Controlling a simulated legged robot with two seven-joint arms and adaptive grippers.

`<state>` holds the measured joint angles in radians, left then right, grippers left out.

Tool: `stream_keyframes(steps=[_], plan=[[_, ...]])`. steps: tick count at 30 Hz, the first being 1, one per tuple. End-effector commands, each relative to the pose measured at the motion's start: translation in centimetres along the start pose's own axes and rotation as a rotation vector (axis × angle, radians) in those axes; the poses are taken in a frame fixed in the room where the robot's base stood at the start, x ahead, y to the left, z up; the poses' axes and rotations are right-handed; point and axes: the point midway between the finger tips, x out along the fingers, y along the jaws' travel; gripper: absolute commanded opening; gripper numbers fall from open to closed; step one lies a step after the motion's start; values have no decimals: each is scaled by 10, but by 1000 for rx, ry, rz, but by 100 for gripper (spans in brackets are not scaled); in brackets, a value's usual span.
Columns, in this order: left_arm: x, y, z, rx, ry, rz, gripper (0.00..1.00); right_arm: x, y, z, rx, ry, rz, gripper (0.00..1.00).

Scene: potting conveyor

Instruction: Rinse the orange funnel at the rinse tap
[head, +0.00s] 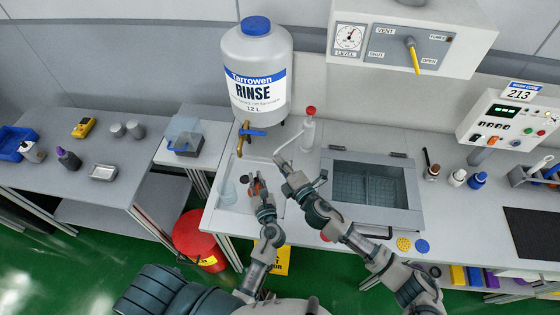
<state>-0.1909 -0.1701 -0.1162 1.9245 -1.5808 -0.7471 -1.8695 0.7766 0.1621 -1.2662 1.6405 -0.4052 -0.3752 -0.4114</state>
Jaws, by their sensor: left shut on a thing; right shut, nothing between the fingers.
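The rinse tap (243,136) is a brass spigot with a blue lever (257,132), under the large white RINSE jug (255,75). My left gripper (258,190) is shut on the orange funnel (256,185), over the light basin area (233,205) below and slightly right of the tap's spout. The funnel is small here and mostly hidden by the fingers; its tilt cannot be told. My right gripper (282,162) is shut and empty, up and to the right of the funnel, below the blue lever and apart from it.
A lidded grey sink box (370,188) is further right, then small bottles (457,177) and a control box (512,120). A red bin (198,240) stands on the floor left of the bench.

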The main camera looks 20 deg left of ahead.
Motion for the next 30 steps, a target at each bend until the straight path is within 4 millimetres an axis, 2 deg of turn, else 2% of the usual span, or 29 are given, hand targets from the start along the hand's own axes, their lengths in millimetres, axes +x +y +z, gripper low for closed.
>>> stream_keyframes(steps=[18,30], plan=[[-38,-22,40,0,1,-1,0,0,40,0,-4,0,3,0],[-43,-24,41,0,0,0,0,0,42,0,-4,0,3,0]])
